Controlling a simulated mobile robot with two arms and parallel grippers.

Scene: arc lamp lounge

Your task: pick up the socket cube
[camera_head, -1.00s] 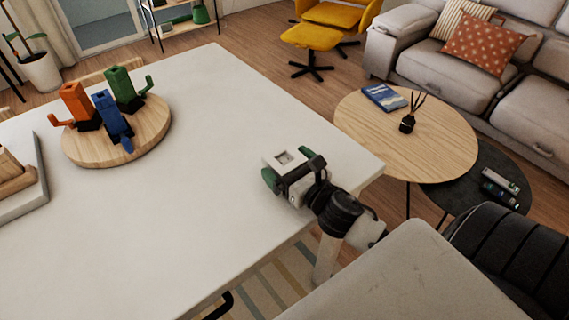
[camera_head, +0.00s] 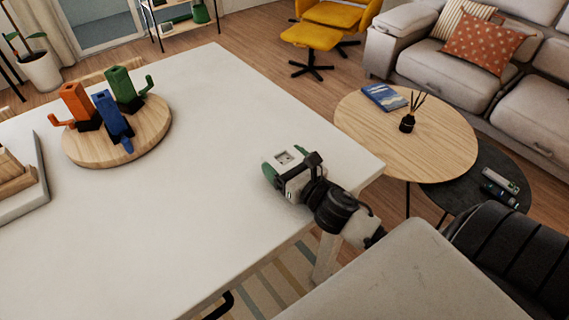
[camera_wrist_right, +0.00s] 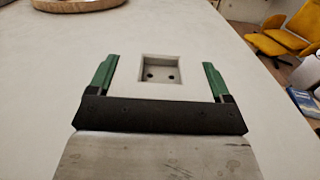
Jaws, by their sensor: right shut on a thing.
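The socket cube (camera_head: 284,157) is white, with a square recess in its top, near the right edge of the white table. In the right wrist view the socket cube (camera_wrist_right: 160,88) sits between the two green fingers, and its recess shows two small dark holes. My right gripper (camera_head: 283,167) is shut on the cube, with a green finger on either side; it also fills the lower middle of the right wrist view (camera_wrist_right: 158,82). I cannot tell whether the cube is clear of the table. My left gripper is not in view.
A round wooden board (camera_head: 152,138) holds orange, blue and green pieces at the table's far left. A white tray (camera_head: 38,195) with wooden pieces lies at the left edge. The middle of the white table (camera_head: 190,210) is clear. A round wooden side table (camera_head: 440,140) stands beyond its right edge.

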